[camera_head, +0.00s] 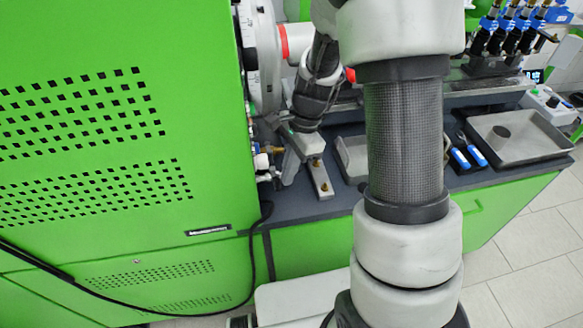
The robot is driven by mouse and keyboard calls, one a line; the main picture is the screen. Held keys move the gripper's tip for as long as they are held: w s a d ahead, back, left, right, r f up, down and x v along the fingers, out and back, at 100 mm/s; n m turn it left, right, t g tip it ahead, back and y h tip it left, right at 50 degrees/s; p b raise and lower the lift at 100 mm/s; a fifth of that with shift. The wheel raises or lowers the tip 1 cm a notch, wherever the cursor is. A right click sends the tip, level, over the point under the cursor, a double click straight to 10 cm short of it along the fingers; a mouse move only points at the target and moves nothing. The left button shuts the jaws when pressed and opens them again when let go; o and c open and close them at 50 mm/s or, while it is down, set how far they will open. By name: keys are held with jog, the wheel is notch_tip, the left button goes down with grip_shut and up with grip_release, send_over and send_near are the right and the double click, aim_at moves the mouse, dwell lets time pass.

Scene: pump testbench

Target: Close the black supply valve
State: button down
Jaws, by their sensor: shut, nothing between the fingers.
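My gripper (289,172) reaches down beside the right side of the green machine, at the small fittings. It is shut, with nothing seen between its fingers. A cluster of small valve fittings (262,162), with brass, white and blue parts, sticks out from the machine's side just left of my gripper. The black supply valve cannot be clearly told apart in this cluster; parts there are small and partly hidden. Whether my fingers touch any fitting cannot be told.
The green machine cabinet (120,130) fills the left. Blue-handled tools (468,157) and a metal tray (545,146) are farther right. A black cable (254,240) hangs in front.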

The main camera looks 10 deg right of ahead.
jog(key=shift+s+a, duration=0.1)
jog(key=shift+a, duration=0.1)
dwell(0.5)
jog(key=w+d+r+p, duration=0.1)
jog(key=d+r, duration=0.5)
jog(key=r, duration=0.4)
jog(key=s+r+n+t+h+p, duration=0.2)
jog(key=s+r+n+t+p, duration=0.2)
jog(key=s+r+n, duration=1.1)
notch_tip(320, 180, up, 5)
jog(key=shift+s+f+t+h, duration=0.1)
jog(key=shift+s+t+h, duration=0.3)
jog(key=shift+s+t, duration=0.55)
jog(key=shift+w+t, duration=0.25)
jog(key=shift+w, duration=0.1)
